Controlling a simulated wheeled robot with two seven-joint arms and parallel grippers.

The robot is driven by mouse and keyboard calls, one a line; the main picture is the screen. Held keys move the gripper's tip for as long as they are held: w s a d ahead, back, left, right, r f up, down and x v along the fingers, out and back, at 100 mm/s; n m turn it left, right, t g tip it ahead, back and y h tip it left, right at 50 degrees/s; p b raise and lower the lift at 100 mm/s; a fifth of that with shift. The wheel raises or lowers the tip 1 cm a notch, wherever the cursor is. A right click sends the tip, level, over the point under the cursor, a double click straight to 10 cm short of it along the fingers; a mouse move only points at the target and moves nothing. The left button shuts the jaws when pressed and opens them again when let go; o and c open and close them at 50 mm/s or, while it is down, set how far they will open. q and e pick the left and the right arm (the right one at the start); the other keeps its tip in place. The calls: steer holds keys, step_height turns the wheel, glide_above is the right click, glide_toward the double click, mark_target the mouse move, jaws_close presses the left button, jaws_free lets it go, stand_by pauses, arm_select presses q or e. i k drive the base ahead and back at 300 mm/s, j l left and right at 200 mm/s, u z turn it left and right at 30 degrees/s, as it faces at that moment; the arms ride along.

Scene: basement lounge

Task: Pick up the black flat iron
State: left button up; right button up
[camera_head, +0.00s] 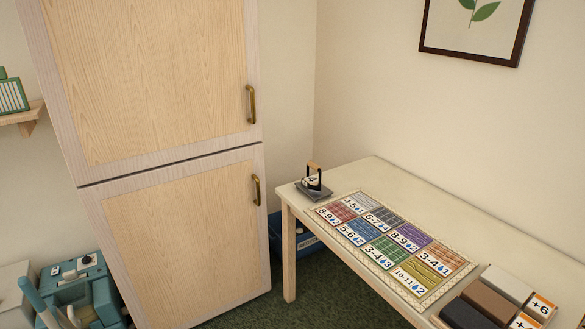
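A small black flat iron (316,190) with a light wooden handle stands at the far left corner of the cream table (405,183). It rests on or beside a dark grey flat plate (325,193); I cannot tell exactly which. A white label with dark marks shows on it. Neither of my grippers is in view.
A patterned card sheet (395,246) lies on the table, with several blocks (490,302) at the near right. A tall wooden cabinet (165,85) stands left of the table. A blue bin (305,240) sits below. A green machine (85,285) stands at lower left.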

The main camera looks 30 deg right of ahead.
mark_target(312, 183)
steer(key=i+j+z, duration=0.15)
steer(key=i+z, duration=0.3)
steer(key=i, duration=0.15)
steer(key=i+j+z, duration=0.9)
steer(key=i, duration=0.2)
steer(key=i+j+z, duration=0.45)
steer(key=j, duration=0.25)
steer(key=k+l, duration=0.05)
